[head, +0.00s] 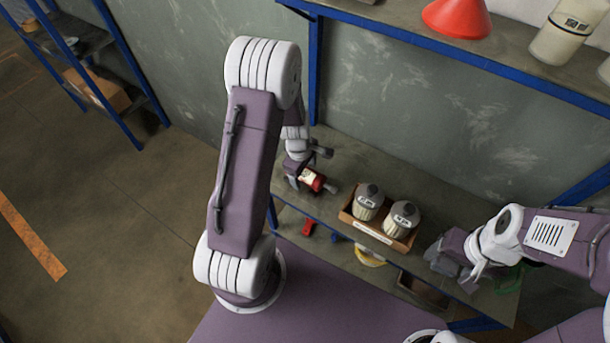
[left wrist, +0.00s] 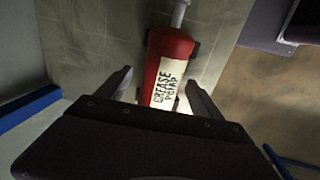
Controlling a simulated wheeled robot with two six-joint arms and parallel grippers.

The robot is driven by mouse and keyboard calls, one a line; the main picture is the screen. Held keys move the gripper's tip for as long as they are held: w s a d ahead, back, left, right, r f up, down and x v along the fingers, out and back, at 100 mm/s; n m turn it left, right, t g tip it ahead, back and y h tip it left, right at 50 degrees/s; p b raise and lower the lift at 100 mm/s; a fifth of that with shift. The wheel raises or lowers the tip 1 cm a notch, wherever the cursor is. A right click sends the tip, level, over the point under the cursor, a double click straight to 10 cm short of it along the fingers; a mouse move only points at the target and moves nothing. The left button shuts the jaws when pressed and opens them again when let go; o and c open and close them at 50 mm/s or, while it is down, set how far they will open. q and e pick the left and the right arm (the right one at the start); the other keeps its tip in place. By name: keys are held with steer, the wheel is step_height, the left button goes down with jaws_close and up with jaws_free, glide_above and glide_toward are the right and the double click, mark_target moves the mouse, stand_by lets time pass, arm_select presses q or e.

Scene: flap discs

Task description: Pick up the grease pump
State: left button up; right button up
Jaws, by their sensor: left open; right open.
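The grease pump (left wrist: 169,62) is a red cylinder with a white label reading "GREASE PUMP" and a pale nozzle. In the left wrist view it lies between the two fingers of my left gripper (left wrist: 163,88), which is open, with a gap visible on either side. In the head view the grease pump (head: 312,179) lies on the shelf top beside my left gripper (head: 303,183), partly covered by it. My right gripper (head: 448,262) is open and empty at the right, over the front part of the shelf.
A wooden tray (head: 372,233) holding two grey-topped canisters (head: 368,201) (head: 403,217) stands right of the pump. An upper shelf (head: 430,42) carries a red cone (head: 457,17) and a pale container (head: 567,28). A lower shelf holds a yellow item (head: 370,258) and a red item (head: 308,228).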

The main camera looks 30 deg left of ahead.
arm_select(q)
steer(key=shift+s+r, duration=0.1)
steer(key=shift+s, duration=0.05)
steer(key=c, duration=0.4)
jaws_close()
steer(key=shift+r, duration=0.1)
step_height(320, 180, up, 9)
steer(key=shift+r+p, duration=0.2)
steer(key=shift+p, duration=0.95)
steer(key=shift+r, duration=0.2)
